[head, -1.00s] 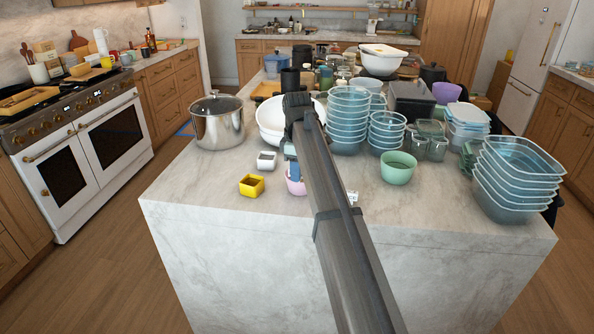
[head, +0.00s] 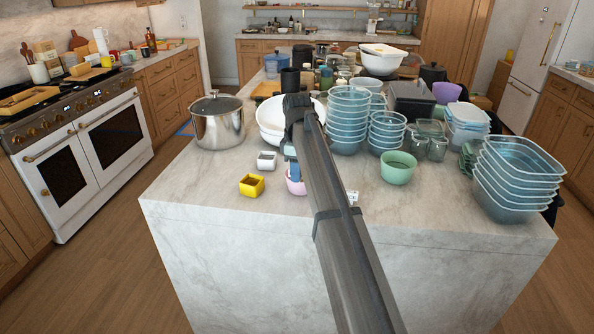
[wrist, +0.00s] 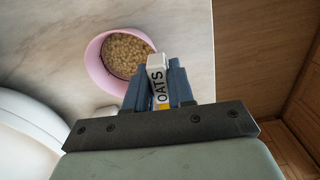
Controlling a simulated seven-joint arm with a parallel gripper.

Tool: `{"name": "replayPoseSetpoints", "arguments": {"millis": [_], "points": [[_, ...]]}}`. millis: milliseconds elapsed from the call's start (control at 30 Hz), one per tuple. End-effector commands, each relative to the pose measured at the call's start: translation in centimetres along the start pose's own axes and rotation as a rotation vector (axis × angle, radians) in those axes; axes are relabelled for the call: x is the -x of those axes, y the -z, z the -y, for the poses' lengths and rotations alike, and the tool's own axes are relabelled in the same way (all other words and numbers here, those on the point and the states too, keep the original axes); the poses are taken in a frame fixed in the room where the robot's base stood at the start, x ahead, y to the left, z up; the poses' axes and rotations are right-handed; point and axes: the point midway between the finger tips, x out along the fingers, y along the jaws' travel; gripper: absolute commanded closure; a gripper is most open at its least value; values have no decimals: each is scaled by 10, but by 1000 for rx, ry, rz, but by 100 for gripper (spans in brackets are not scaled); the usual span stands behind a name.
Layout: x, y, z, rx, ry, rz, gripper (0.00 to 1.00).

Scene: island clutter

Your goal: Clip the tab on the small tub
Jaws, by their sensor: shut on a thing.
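My gripper (wrist: 158,85) has blue fingers shut on a white tab (wrist: 157,78) that reads OATS and has a yellow part. A small pink tub (wrist: 103,75) filled with oats (wrist: 126,54) is just beyond the fingertips in the wrist view. The tab's upper end overlaps the tub's rim in that view; I cannot tell whether it touches or grips the rim. The tab is hidden there.
A yellow tub (head: 251,190) and a white tub (head: 266,165) stand left of the pink tub. White bowls (head: 270,123) and a steel pot (head: 218,130) are behind. A green bowl (head: 397,173) and stacked containers (head: 515,195) are to the right. The island's front strip is mostly clear.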

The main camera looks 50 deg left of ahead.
Motion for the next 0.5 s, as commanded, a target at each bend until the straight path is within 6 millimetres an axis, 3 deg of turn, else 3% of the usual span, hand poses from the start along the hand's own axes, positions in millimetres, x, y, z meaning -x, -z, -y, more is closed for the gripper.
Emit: {"name": "replayPoseSetpoints", "arguments": {"millis": [467,500], "points": [[-10,0,0,0,1,0,100],[-10,0,0,0,1,0,75]]}}
